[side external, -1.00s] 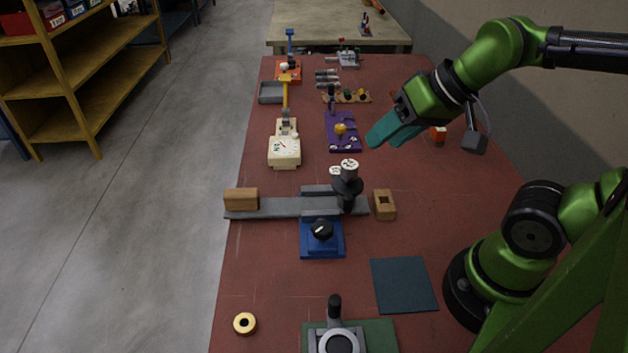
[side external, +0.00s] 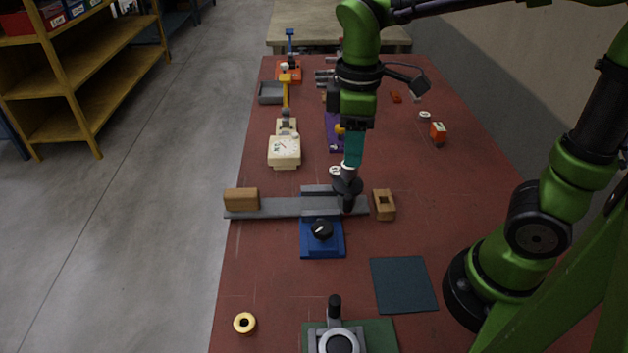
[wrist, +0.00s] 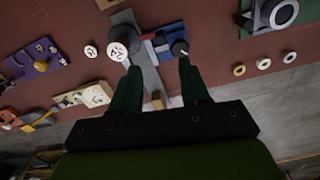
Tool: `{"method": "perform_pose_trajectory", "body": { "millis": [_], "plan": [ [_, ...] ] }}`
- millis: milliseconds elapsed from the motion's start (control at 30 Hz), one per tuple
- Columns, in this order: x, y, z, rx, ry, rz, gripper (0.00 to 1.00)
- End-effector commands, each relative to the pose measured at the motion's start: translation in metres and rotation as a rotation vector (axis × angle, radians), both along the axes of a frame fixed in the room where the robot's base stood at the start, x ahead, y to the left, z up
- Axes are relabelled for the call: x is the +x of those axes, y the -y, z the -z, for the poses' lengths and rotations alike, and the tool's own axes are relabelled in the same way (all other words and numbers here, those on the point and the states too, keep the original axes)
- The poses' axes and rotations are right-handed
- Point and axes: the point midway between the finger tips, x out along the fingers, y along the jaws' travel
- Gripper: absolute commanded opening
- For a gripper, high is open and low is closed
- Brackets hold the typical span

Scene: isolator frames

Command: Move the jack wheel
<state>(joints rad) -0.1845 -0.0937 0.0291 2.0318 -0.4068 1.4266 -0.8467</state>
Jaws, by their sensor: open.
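A dark wheel-like part (side external: 346,187) stands at the right end of a grey rail (side external: 275,207); I take it for the jack wheel but cannot be sure. Its white marked top is mostly hidden by my fingers in the side view; a round white marked top (wrist: 122,42) shows near the left finger in the wrist view. My gripper (side external: 352,163) points down with teal fingers just above this part; contact cannot be told. In the wrist view my gripper (wrist: 160,72) has its fingers apart with nothing held. A blue base with a black knob (side external: 321,230) sits in front of the rail.
Wooden blocks stand on the rail's left end (side external: 241,199) and beside its right end (side external: 384,205). A cream device (side external: 285,152) and a purple fixture (side external: 333,143) lie behind. A dark mat (side external: 403,285) and yellow ring (side external: 244,323) are in front. The right table surface is mostly clear.

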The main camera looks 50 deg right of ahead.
Motion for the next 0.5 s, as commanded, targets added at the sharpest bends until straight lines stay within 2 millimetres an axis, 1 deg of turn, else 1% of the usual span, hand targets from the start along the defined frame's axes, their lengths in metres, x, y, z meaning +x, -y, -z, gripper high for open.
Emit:
{"method": "perform_pose_trajectory", "body": {
  "millis": [33, 300, 500],
  "plan": [
    [-0.001, 0.000, 0.012, 0.000, -0.006, 0.001, 0.46],
    [-0.002, 0.000, 0.072, 0.000, -0.006, 0.002, 0.46],
    [-0.001, 0.000, 0.107, 0.001, -0.004, 0.003, 0.46]
  ]
}}
